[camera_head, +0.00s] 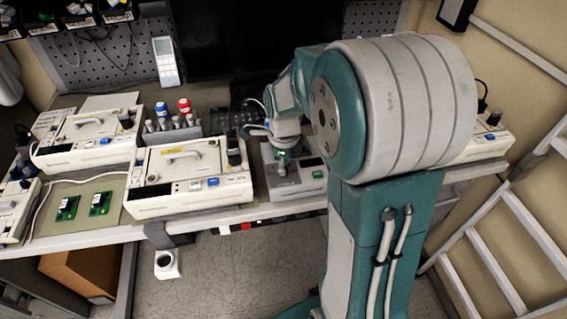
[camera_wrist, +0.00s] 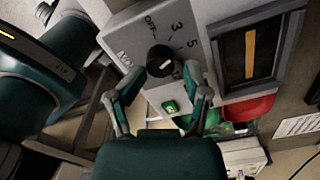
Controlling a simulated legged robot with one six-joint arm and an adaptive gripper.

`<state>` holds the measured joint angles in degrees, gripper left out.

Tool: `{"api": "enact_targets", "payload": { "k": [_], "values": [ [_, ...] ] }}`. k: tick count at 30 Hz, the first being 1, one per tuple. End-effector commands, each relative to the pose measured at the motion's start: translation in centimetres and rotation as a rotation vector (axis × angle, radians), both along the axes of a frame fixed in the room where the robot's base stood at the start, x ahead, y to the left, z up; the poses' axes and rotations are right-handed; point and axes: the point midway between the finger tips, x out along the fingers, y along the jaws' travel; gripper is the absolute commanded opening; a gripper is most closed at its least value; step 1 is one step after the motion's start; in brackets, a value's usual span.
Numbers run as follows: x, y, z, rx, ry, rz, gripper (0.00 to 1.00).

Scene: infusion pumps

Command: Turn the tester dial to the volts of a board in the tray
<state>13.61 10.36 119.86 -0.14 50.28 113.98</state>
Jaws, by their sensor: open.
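The tester (camera_head: 300,183) is a grey box on the bench, and my gripper (camera_head: 283,151) is over its front-left part. In the wrist view, its round black dial (camera_wrist: 161,59) has a short pale mark, with OFF, 3, 5 and partly readable MAX printed around it. I cannot tell exactly where the mark points. My gripper also shows there (camera_wrist: 165,75), its fingers open on either side of the dial; contact is unclear. Two green boards, a left one (camera_head: 67,207) and a right one (camera_head: 100,203), lie in the beige tray (camera_head: 84,226). Their labels are too small to read.
An infusion pump (camera_head: 160,205) stands left of the tester, and another pump (camera_head: 75,160) is farther back left.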

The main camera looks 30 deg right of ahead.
Motion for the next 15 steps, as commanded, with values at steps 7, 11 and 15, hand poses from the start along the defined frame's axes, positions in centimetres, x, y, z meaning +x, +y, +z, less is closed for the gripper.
{"api": "enact_targets", "payload": {
  "k": [7,11,15],
  "values": [
    [0.2,0.0,0.5,0.0,-0.007,0.001,0.6],
    [0.2,0.0,1.8,-0.001,-0.009,0.001,0.6],
    [0.3,0.0,3.3,-0.001,-0.011,0.001,0.6]
  ]
}}
